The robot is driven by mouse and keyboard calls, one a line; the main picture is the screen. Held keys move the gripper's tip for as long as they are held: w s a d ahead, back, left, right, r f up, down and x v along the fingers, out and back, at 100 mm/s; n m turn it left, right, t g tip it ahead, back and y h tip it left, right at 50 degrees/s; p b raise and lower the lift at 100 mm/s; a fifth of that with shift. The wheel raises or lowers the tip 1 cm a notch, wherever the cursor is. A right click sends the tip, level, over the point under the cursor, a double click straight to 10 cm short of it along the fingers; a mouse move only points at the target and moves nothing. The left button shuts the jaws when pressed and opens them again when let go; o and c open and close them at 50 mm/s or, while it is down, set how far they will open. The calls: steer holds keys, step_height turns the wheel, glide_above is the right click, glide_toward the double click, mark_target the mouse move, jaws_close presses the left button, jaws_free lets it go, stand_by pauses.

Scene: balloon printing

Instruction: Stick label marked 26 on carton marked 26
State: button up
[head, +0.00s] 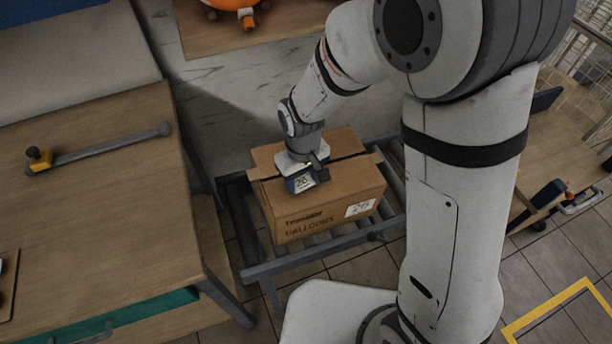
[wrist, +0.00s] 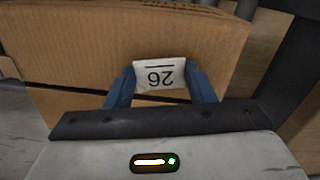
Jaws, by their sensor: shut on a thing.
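The carton (head: 318,211) is a brown box on a roller conveyor, with "BALLOONS" printed on its front and a white patch marked 26 (head: 361,207) at the front's lower right. My gripper (head: 303,180) is over the carton's top near its front edge. It is shut on a white label marked 26, seen in the head view (head: 304,182) and upside down in the wrist view (wrist: 159,74). Blue fingertips flank the label in the wrist view. The carton (wrist: 90,50) fills the background there. I cannot tell whether the label touches the carton.
The roller conveyor (head: 256,272) stands under the carton. A wooden workbench (head: 90,215) with a yellow-ended tool (head: 40,158) is at left. Another table (head: 235,38) holds an orange object at the top. A yellow floor marking (head: 548,310) lies at lower right.

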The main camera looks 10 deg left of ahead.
steer(key=shift+f, duration=0.15)
steer(key=o, duration=1)
step_height(320, 180, up, 8)
steer(key=p, duration=0.5)
steer(key=shift+s+p, duration=0.1)
steer(key=shift+p, duration=0.3)
